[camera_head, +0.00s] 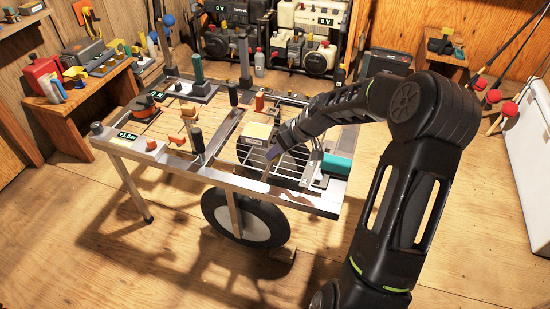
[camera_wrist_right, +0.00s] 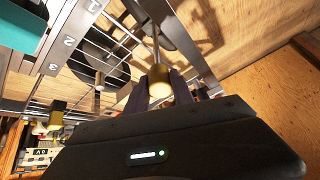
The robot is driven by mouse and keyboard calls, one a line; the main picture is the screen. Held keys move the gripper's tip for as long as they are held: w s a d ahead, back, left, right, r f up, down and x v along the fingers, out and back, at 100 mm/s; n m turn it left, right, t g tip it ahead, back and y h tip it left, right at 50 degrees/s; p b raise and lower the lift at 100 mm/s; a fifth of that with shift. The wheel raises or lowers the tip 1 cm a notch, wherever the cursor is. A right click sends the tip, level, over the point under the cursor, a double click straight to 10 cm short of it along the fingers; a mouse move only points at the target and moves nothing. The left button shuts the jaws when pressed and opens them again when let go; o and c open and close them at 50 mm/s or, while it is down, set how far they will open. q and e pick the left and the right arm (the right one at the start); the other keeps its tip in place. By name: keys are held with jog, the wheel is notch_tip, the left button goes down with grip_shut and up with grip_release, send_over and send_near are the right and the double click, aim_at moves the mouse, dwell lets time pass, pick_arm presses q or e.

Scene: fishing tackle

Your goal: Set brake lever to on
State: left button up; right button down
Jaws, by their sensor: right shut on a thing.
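My right gripper (camera_head: 272,154) reaches in from the right over the front of the metal-framed cart (camera_head: 225,183). In the right wrist view, the gripper (camera_wrist_right: 158,88) is shut on a brass cylindrical knob (camera_wrist_right: 159,80) on a thin metal rod (camera_wrist_right: 155,42). This looks like the brake lever, but I see no label on it. A black wheel (camera_head: 277,222) stands below the cart's front edge. No "on" marking is readable, so I cannot tell the lever's setting. My left gripper is not in view.
Upright dark-handled levers (camera_head: 197,140) and a cream box (camera_head: 257,131) stand on the cart near my right gripper. A teal block (camera_head: 337,164) is at its right end. A white chest (camera_head: 530,150) stands far right. The floor in front is clear.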

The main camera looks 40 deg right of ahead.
jog(key=shift+s, duration=0.1)
jog(key=shift+d+f, duration=0.1)
jog(key=c, duration=1.1)
grip_release()
jog(key=v, duration=0.8)
jog(key=shift+f, duration=0.1)
